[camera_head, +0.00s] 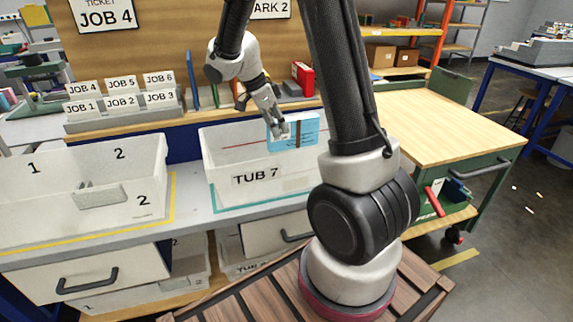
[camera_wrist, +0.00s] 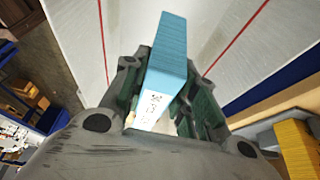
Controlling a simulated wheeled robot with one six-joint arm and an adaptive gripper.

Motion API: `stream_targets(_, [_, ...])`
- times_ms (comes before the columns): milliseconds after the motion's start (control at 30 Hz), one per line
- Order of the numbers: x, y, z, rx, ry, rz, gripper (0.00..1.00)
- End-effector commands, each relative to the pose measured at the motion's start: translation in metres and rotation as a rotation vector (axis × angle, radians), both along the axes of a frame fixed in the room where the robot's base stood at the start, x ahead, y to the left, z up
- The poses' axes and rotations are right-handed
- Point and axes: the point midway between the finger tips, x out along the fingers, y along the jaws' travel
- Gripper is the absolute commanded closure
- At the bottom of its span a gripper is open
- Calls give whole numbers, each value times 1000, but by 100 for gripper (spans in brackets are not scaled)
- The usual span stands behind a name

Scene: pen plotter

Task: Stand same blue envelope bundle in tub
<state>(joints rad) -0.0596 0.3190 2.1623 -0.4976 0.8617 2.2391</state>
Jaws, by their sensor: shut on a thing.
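A light blue envelope bundle (camera_head: 296,133) with a dark band is at the right part of the white tub labelled TUB 7 (camera_head: 257,179). My gripper (camera_head: 279,130) is shut on the bundle's left part. In the wrist view the bundle (camera_wrist: 168,52) stands out between my gripper's fingers (camera_wrist: 165,95), with a white printed label at its near end. The tub's pale inside (camera_wrist: 225,35) with red lines lies beyond it.
Another white tub (camera_head: 85,185) marked 1 and 2 stands to the left on the grey bench. A job-card rack (camera_head: 122,108) and a red box (camera_head: 303,78) stand behind. A wooden-topped cart (camera_head: 455,125) is at the right. My arm hides part of the tub's right end.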

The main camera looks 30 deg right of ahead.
Motion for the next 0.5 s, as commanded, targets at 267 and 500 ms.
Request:
stream_targets(267, [-1,0,-51,1,3,1,100])
stream_targets(500, [-1,0,-75,0,5,1,100])
